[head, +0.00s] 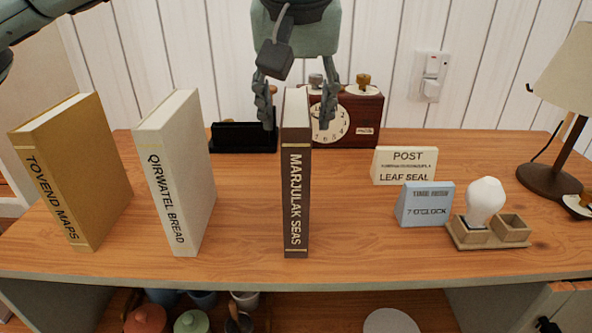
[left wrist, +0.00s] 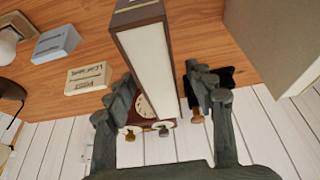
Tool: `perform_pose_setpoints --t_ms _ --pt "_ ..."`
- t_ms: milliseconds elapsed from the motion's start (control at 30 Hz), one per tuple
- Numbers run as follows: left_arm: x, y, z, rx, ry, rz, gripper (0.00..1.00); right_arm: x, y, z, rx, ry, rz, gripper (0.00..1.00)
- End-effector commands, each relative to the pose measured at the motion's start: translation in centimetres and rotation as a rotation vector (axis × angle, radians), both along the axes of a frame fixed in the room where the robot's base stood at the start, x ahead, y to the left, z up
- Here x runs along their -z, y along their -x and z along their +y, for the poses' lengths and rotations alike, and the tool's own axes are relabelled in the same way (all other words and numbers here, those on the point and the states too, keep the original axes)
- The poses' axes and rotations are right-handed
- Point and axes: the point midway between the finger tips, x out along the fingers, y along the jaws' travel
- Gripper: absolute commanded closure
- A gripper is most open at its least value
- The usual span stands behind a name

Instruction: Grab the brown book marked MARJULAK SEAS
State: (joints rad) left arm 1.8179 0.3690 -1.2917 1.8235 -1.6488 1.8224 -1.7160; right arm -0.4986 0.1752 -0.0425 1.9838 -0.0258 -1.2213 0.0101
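The brown book marked MARJULAK SEAS (head: 296,195) stands upright near the middle of the wooden top, its spine facing the front. In the left wrist view the brown book (left wrist: 146,55) shows its pale page edge. My left gripper (head: 297,122) comes from above and behind the book. Its fingers are open, one on each side of the book's rear part. In the left wrist view my left gripper (left wrist: 160,72) has the book between its spread fingers, with a visible gap on at least the right side. My right gripper is not in view.
Books TOVEND MAPS (head: 75,175) and QIRWATEL BREAD (head: 178,180) stand to the left. A brown clock (head: 364,115) and black tray (head: 240,138) are behind. Signs (head: 404,166) (head: 425,204), a bulb holder (head: 488,234) and lamp (head: 548,182) are to the right. Wood beside the book is clear.

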Motion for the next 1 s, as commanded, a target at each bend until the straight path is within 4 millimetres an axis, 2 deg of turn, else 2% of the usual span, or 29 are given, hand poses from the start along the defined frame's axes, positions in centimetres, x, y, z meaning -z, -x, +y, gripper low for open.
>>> perform_pose_setpoints --t_ms 67,400,1000 --pt "0.01 0.0 0.01 0.0 0.0 0.0 0.57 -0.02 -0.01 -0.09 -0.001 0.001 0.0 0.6" --pt "0.0 0.0 0.01 0.0 0.0 0.0 0.99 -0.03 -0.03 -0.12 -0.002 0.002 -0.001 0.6" --pt "-0.63 -0.03 -0.01 -0.001 0.001 -0.003 1.0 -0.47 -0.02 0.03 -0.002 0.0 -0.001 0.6"
